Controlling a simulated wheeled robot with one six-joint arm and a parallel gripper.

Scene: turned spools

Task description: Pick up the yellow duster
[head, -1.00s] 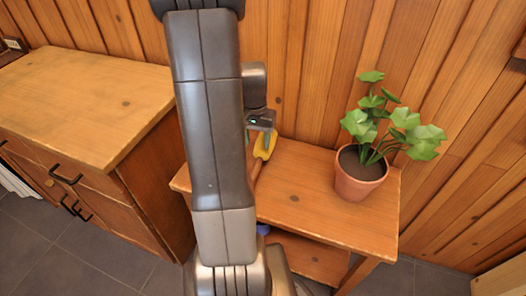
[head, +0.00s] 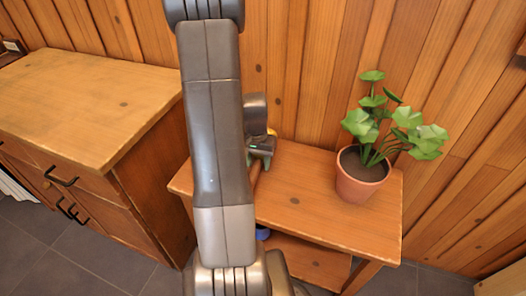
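A small yellow patch (head: 271,131), likely part of the yellow duster, shows just behind the wrist of my gripper, at the back left of the small wooden table (head: 320,213). Most of it is hidden by my arm and gripper. My gripper (head: 261,160) is low over the table's left part, beside the arm link. Its fingers are small and mostly covered, so I cannot tell whether they are open or hold anything.
A potted plant (head: 362,180) stands on the table's right side. A wooden cabinet (head: 85,100) is at the left. A blue object (head: 263,232) shows partly on the lower shelf. The table's front middle is clear.

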